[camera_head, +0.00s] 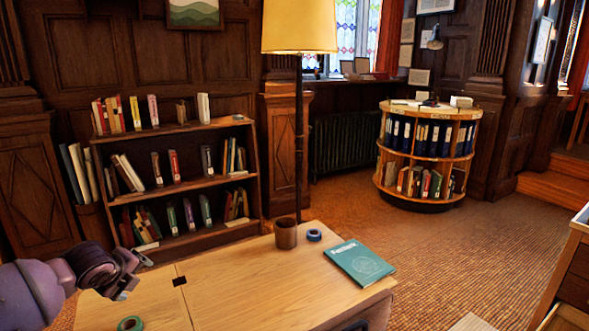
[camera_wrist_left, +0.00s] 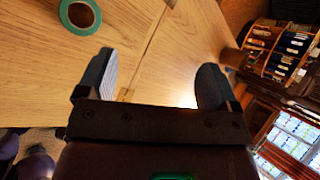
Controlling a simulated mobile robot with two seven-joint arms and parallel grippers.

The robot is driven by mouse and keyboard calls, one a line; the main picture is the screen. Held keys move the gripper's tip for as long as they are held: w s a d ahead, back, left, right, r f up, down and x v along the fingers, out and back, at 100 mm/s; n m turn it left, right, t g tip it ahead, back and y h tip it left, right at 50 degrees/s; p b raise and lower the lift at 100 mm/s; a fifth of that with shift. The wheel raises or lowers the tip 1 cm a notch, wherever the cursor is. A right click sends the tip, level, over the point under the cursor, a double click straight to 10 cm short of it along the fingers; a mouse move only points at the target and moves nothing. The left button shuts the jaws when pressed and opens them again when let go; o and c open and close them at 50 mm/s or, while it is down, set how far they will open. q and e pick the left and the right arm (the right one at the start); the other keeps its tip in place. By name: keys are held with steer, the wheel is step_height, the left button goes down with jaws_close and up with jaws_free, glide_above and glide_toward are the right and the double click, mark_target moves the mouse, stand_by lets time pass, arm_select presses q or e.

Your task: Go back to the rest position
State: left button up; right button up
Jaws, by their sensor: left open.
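My left gripper (camera_head: 126,284) is at the left of the head view, above the left part of the wooden desk (camera_head: 240,290). In the left wrist view its two fingers (camera_wrist_left: 155,65) are spread apart with nothing between them, over the seam in the desk top. A green tape roll (camera_head: 121,325) lies on the desk near the bottom edge of the head view; it also shows at the upper left of the left wrist view (camera_wrist_left: 80,31), apart from the fingers. My right gripper cannot be made out.
A brown cup (camera_head: 286,236), a blue tape roll (camera_head: 314,235) and a teal book (camera_head: 358,262) are at the desk's far right. A bookcase (camera_head: 185,187) and a round book stand (camera_head: 427,155) are beyond. The desk's middle is clear.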

arm_select(q)
steer(key=s+d+f+n+t+h+p, duration=0.1)
steer(key=s+d+f+n+t+h, duration=0.1)
steer(key=s+d+n, duration=0.4)
steer(key=s+d+f+n+t+h+p, duration=0.1)
steer(key=s+d+f+n+t+h, duration=0.2)
steer(key=d+n, duration=0.4)
steer(key=s+f+n+g+y+p, duration=0.1)
steer(key=s+f+n, duration=0.3)
steer(key=s, duration=1.1)
steer(key=s+a+f+n+g+y+p, duration=0.1)
steer(key=s+f+n+y, duration=0.2)
steer(key=s, duration=1.2)
step_height(320, 180, down, 4)
steer(key=n, duration=0.2)
steer(key=shift+s+n+y+p, duration=0.3)
steer(key=shift+p, duration=0.05)
arm_select(e)
steer(key=r, duration=0.3)
steer(key=shift+s+d+r, duration=0.25)
steer(key=shift+s+r, duration=0.05)
steer(key=shift+s, duration=0.1)
